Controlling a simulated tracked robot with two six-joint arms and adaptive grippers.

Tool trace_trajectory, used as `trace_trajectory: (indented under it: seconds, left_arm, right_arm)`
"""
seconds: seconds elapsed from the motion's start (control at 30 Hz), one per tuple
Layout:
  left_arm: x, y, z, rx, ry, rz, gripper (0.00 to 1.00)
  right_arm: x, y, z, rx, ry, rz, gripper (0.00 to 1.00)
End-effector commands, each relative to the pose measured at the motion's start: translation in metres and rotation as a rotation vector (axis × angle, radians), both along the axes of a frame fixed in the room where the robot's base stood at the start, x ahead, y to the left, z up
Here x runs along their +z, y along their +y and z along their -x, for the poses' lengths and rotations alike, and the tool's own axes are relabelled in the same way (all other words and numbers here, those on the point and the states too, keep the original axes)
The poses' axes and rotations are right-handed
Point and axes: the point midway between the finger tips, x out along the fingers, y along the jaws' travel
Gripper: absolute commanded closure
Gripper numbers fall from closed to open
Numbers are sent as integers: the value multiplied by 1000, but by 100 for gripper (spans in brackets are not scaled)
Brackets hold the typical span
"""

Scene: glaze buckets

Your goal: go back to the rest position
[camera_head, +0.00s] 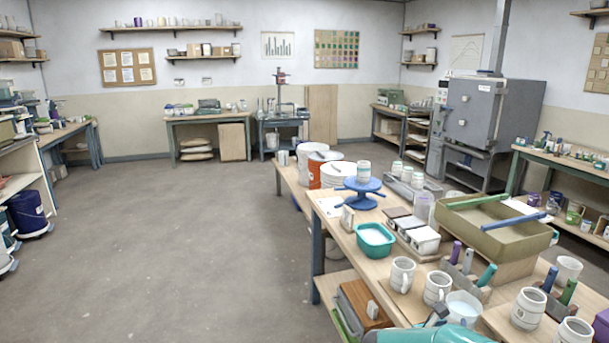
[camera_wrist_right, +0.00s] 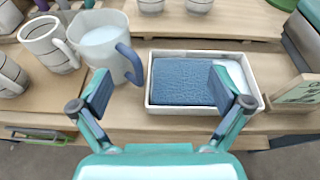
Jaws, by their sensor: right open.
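My right gripper (camera_wrist_right: 162,90) is open in the right wrist view, with its two teal fingers spread wide and nothing between the tips that I can see gripped. Behind the fingers is a white tray (camera_wrist_right: 150,103) with a blue textured pad (camera_wrist_right: 183,82) in it; the right finger overlaps the pad in the picture. I cannot tell whether it touches. In the head view, part of my teal right arm (camera_head: 430,335) shows at the bottom edge, by the front of the workbench (camera_head: 340,262). My left gripper is not in view.
A clear jug with a blue handle (camera_wrist_right: 103,45) stands close to my right gripper's left finger. White mugs (camera_wrist_right: 48,45) stand left of it. A card in a stand (camera_wrist_right: 298,92) is to the right. Open floor (camera_head: 180,245) lies left of the bench.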

Motion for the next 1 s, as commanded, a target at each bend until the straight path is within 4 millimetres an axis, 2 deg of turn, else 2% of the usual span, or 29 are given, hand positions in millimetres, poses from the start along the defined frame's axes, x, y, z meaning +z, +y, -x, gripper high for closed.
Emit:
trace_trajectory:
  seconds: [0.03, 0.17, 0.27, 0.3, 0.4, 0.5, 0.57, 0.7, 0.8, 0.9, 1.0]
  left_arm:
    - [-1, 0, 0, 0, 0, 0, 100]
    - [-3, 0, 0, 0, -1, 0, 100]
    - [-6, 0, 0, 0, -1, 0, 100]
    - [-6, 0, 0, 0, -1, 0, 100]
    - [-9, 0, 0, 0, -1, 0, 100]
    - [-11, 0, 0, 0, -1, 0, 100]
    - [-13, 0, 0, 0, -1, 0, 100]
    - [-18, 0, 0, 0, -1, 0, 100]
    - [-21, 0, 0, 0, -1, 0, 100]
    - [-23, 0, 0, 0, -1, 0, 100]
    - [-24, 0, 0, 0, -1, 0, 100]
  right_arm:
    - [-20, 2, 7, -5, 22, -55, 0]
    - [-79, 13, 34, -40, 78, -247, 0]
    - [-134, 32, 69, -109, 122, -443, 0]
    - [-154, 42, 85, -147, 135, -528, 0]
    - [-199, 71, 129, -273, 155, -737, 0]
    - [-234, 108, 177, -447, 150, -945, 0]
    - [-251, 134, 205, -584, 131, -1070, 0]
    - [-273, 199, 267, -1041, -11, -1340, 0]
    - [-276, 229, 290, -1389, -201, -1434, 0]
    - [-278, 237, 300, -1666, -412, -1445, 0]
    - [-280, 233, 306, -1845, -595, -1414, 0]
